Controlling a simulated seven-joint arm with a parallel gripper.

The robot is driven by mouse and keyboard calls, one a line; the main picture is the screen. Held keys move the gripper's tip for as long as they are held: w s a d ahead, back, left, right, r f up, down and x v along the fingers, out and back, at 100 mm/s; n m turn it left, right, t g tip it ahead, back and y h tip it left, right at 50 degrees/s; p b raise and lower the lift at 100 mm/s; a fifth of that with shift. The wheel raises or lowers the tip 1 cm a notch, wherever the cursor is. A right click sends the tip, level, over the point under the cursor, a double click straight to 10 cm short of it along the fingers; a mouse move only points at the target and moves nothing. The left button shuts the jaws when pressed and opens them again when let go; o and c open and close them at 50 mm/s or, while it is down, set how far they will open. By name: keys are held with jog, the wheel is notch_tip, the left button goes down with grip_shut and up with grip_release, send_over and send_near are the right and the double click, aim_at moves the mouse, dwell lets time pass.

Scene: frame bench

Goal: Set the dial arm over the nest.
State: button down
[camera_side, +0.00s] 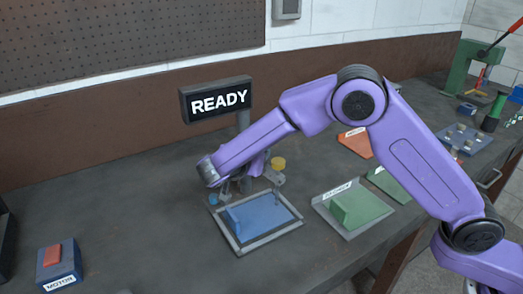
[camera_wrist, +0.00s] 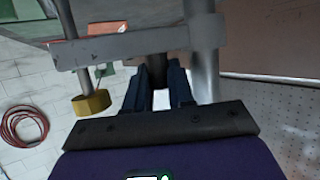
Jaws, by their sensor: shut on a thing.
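The dial arm shows in the wrist view as a grey bar (camera_wrist: 110,50) with a yellow knob (camera_wrist: 91,103) hanging by a thin rod at one end. My gripper (camera_wrist: 158,76) is shut on a dark peg at the bar, between its two dark blue fingers. In the side view my gripper (camera_side: 243,184) is low beside the post, and its fingertips are mostly hidden by my own wrist. The yellow knob (camera_side: 278,163) shows just right of it. A blue plate (camera_side: 260,212) lies in a grey tray in front of the gripper; I cannot tell which part is the nest.
A green piece (camera_side: 355,208) lies on a grey tray to the right. The bench between is clear.

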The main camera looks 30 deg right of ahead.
jog(key=shift+w+a+m+g+h, duration=0.15)
jog(key=shift+a+m+g+h, duration=0.2)
jog(key=shift+m+g+h, duration=0.4)
jog(key=shift+r+m, duration=0.1)
jog(key=shift+m, duration=0.15)
jog(key=c, duration=1.2)
grip_release()
jog(key=shift+w, duration=0.1)
jog(key=shift+c, duration=0.2)
jog(key=v, duration=1.7)
jog(key=shift+r, duration=0.35)
jog(key=shift+a, duration=0.15)
